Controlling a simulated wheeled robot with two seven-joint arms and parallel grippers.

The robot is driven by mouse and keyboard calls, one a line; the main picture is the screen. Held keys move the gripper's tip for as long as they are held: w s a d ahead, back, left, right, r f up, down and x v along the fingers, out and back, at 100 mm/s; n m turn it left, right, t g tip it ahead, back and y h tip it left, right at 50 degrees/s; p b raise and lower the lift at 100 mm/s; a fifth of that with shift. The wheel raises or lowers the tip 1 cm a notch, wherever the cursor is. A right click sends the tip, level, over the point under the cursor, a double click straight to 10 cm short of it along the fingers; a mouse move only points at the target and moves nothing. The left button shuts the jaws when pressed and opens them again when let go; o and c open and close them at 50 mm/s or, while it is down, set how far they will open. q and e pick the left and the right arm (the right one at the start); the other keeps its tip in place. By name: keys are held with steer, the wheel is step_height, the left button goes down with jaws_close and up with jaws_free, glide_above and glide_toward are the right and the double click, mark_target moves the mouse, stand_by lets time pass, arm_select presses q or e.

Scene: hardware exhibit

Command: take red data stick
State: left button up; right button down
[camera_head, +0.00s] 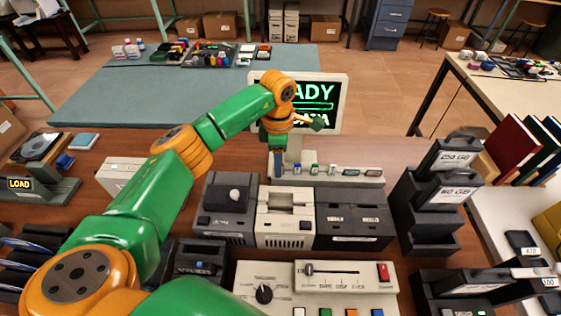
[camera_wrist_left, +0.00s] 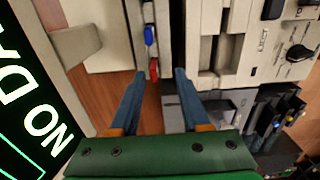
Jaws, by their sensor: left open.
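The red data stick (camera_wrist_left: 154,68) stands in a narrow light rack (camera_wrist_left: 165,40) in the left wrist view. A blue stick (camera_wrist_left: 150,35) is in the same row beyond it. My left gripper (camera_wrist_left: 160,74) is open, its two blue-grey fingers on either side of the row, with the red stick between or just beyond the tips. Contact cannot be told. In the head view my left gripper (camera_head: 281,165) is at the left end of the stick rack (camera_head: 335,181); I cannot make out the red stick there. My right gripper is not in view.
A lit screen (camera_head: 318,92) stands right behind the rack. Grey and beige drive units (camera_head: 285,222) stand in front of it. A black stepped stand (camera_head: 425,215) is to the right. A control panel (camera_head: 340,277) lies nearer. Bare wood shows left of the rack.

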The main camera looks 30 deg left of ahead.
arm_select(q)
steer(key=shift+w+f, duration=0.2)
steer(key=shift+f, duration=0.3)
steer(key=shift+w+f, duration=0.15)
steer(key=shift+f, duration=0.35)
steer(key=shift+w+f, duration=0.1)
steer(key=shift+w, duration=0.1)
steer(key=shift+s, duration=0.2)
jaws_close()
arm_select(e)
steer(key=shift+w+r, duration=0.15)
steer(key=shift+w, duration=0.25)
arm_select(q)
steer(key=shift+w, duration=0.1)
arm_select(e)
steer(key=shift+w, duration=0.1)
